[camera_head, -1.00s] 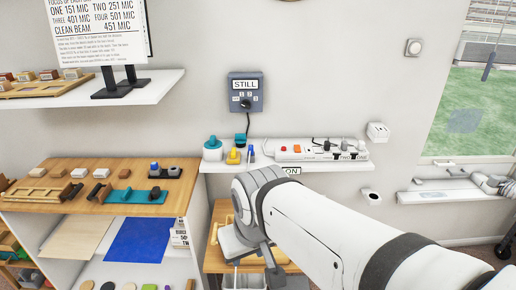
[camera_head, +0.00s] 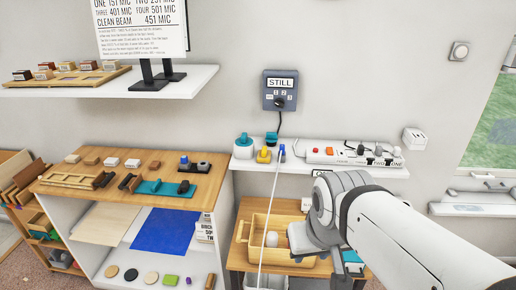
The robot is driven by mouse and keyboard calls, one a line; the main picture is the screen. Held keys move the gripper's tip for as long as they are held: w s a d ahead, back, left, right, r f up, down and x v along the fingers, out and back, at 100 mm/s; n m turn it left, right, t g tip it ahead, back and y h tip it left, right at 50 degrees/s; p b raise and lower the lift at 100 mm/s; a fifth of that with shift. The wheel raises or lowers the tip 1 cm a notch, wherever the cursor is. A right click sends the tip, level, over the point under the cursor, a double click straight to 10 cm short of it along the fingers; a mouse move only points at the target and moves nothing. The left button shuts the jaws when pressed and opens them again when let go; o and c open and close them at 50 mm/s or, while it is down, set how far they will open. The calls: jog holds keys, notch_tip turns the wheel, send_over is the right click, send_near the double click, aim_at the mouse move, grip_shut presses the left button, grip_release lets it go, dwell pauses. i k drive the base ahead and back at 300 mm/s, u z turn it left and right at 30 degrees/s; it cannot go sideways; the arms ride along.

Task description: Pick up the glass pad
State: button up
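No pad is marked as glass that I can read. I cannot tell which, if any, is the glass pad. My gripper (camera_head: 303,240) is at the end of my white arm, over the right part of a wooden tray and well to the right of the pads. Its fingertips are not clear.
The wooden tray (camera_head: 246,241) on a low table holds a pale rounded thing (camera_head: 272,239). A blue sheet (camera_head: 165,229) and a beige sheet (camera_head: 105,223) lie above the pads. A wooden counter (camera_head: 140,157) and a white wall shelf (camera_head: 325,169) carry small items.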

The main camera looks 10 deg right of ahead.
aim_at(263, 155)
jog(key=i, duration=1)
jog(key=z, duration=0.05)
